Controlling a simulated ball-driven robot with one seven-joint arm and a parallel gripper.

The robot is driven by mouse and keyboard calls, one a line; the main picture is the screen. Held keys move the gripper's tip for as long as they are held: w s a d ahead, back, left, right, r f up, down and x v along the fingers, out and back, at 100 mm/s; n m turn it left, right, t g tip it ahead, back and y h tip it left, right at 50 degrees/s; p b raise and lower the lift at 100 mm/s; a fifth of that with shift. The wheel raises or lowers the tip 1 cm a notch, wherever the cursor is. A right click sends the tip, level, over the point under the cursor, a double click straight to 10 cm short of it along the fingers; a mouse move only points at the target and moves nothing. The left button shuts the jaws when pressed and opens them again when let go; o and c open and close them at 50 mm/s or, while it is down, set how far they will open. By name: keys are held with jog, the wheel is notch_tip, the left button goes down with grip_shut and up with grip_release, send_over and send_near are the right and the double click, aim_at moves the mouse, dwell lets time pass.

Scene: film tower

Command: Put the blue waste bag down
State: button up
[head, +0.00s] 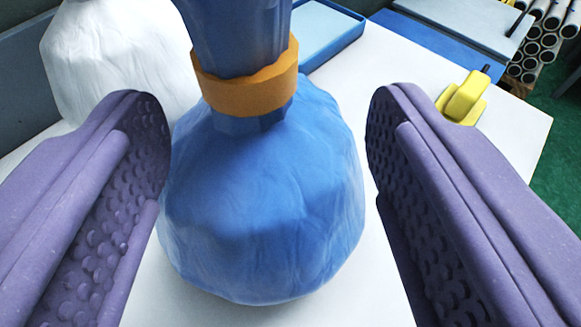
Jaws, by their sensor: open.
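The blue waste bag (262,205) stands upright on the white table top. Its gathered neck is tied with an orange band (246,90), and the top of the neck runs out of the picture. My gripper (268,135) is open, with one purple studded finger on each side of the bag. The left finger's edge overlaps or nearly meets the bag's left side in the picture; I cannot tell whether they touch. A strip of white table shows between the bag and the right finger.
A white bag (110,60) stands behind at the left. A blue tray (328,35) lies behind the bag. A yellow object (463,100) sits at the right near the table edge. Several grey tubes (540,45) are stacked beyond. The white table (345,290) is bare in front.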

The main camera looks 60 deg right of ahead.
aim_at(243, 80)
jog(key=b+x, duration=0.1)
jog(key=x, duration=0.2)
jog(key=b+x, duration=0.1)
jog(key=x, duration=0.2)
jog(key=shift+w+a+r+b, duration=0.1)
jog(key=shift+w+r+b, duration=0.05)
jog(key=shift+w+b, duration=0.2)
jog(key=shift+r, duration=0.1)
grip_shut()
